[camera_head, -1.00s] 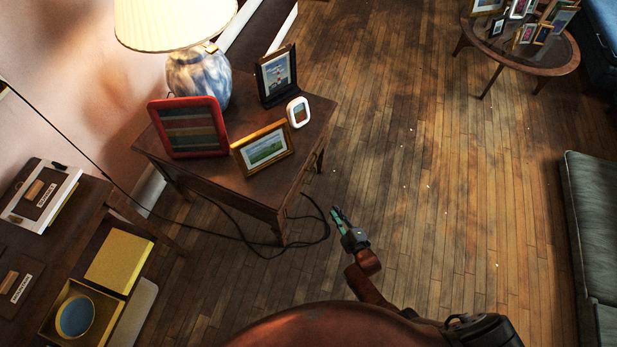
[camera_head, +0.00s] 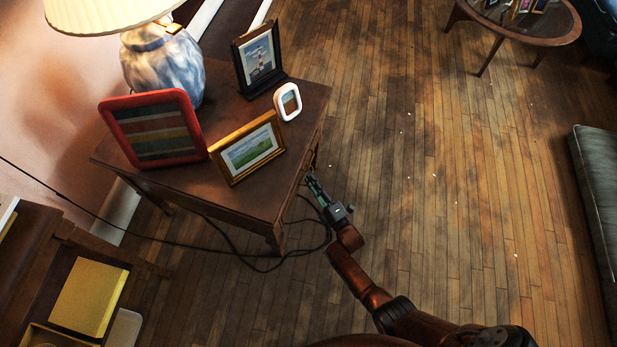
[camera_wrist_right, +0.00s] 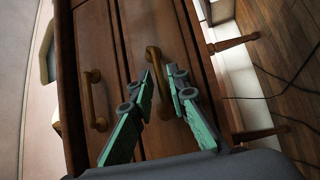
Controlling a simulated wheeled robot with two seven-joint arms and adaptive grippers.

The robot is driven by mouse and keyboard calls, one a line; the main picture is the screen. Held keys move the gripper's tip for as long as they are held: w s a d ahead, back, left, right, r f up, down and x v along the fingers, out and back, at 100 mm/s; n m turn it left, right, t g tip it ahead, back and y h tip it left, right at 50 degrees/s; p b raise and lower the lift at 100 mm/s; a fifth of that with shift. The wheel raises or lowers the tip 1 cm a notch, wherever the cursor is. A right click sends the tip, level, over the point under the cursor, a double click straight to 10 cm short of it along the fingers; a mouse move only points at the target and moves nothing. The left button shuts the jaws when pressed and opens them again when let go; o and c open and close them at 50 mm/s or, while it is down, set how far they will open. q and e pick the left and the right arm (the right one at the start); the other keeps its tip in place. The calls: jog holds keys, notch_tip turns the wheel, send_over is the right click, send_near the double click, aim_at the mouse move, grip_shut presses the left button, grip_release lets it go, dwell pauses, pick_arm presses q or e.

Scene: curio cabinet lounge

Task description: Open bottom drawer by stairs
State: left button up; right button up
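The small wooden side table (camera_head: 230,200) stands left of centre in the head view. In the right wrist view its drawer front appears turned sideways, with the floor to the right. The bottom drawer (camera_wrist_right: 143,25) is on the floor side, with a curved brass handle (camera_wrist_right: 153,55). The upper drawer has its own brass handle (camera_wrist_right: 88,95). Both drawers look closed. My right gripper (camera_head: 314,184) is at the table's right side; it also shows in the right wrist view (camera_wrist_right: 161,78). Its green fingers are apart, in front of the bottom drawer's handle; contact is unclear. My left gripper is not in view.
The tabletop holds a lamp (camera_head: 160,68), a red frame (camera_head: 153,130), a gold frame (camera_head: 247,149), a dark frame (camera_head: 259,58) and a small white frame (camera_head: 288,101). A black cable (camera_head: 245,254) lies by the table. Floor (camera_head: 450,200) to the right is clear.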

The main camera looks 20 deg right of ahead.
jog(key=shift+x, duration=0.85)
jog(key=shift+c, duration=0.3)
grip_shut()
jog(key=shift+s, duration=0.1)
